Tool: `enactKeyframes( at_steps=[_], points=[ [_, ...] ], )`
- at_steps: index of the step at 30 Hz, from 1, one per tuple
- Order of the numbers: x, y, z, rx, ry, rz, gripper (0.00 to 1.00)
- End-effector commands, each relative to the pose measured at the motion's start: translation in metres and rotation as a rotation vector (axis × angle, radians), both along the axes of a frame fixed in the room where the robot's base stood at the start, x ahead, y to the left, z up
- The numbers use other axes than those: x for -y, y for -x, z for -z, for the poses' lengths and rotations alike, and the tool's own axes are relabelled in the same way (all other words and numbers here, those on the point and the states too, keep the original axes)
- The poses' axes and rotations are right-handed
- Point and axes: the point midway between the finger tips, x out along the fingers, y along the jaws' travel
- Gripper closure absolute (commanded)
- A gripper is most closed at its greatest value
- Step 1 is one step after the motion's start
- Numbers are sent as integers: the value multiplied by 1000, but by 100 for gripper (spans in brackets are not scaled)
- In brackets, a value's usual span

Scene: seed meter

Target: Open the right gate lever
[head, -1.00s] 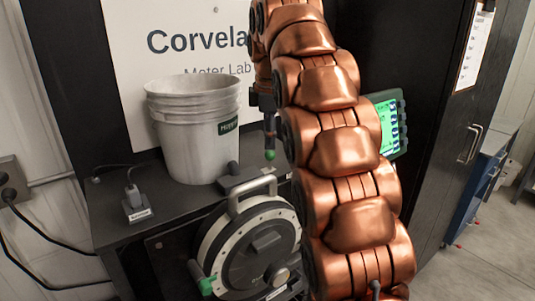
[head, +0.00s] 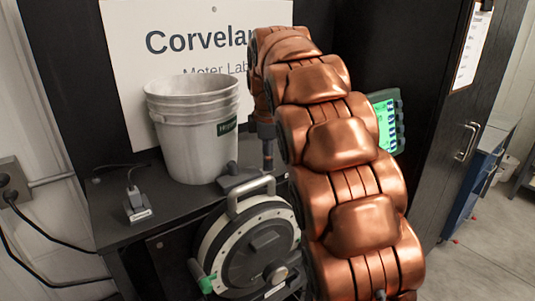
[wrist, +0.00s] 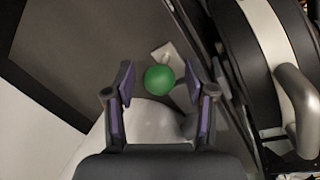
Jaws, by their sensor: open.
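A green ball knob (wrist: 160,79), which looks like the gate lever's end, shows in the wrist view. It lies between the two fingertips of my gripper (wrist: 160,73) in that picture. The fingers are apart, with a visible gap on each side of the knob. I cannot tell how far the knob is below the tips. In the head view my arm hides most of my gripper and the right lever. The round seed meter (head: 262,245) stands on the dark bench, with a second green-tipped lever (head: 205,285) at its lower left.
A white bucket (head: 192,130) stands on the bench (head: 110,212) behind the meter. The meter's carrying handle (head: 248,190) rises near my arm. A green-lit screen (head: 386,122) is partly behind my arm. A dark cabinet (head: 450,110) stands at right.

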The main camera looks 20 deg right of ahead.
Motion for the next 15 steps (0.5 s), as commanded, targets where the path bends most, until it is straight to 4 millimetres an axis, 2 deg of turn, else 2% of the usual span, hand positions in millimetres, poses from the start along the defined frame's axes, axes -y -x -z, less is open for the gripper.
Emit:
enactKeyframes(
  at_steps=[9, 15],
  points=[
    [0, 0, 1, 1, -1, 0, 45],
    [0, 0, 1, 1, -1, 1, 65]
  ],
)
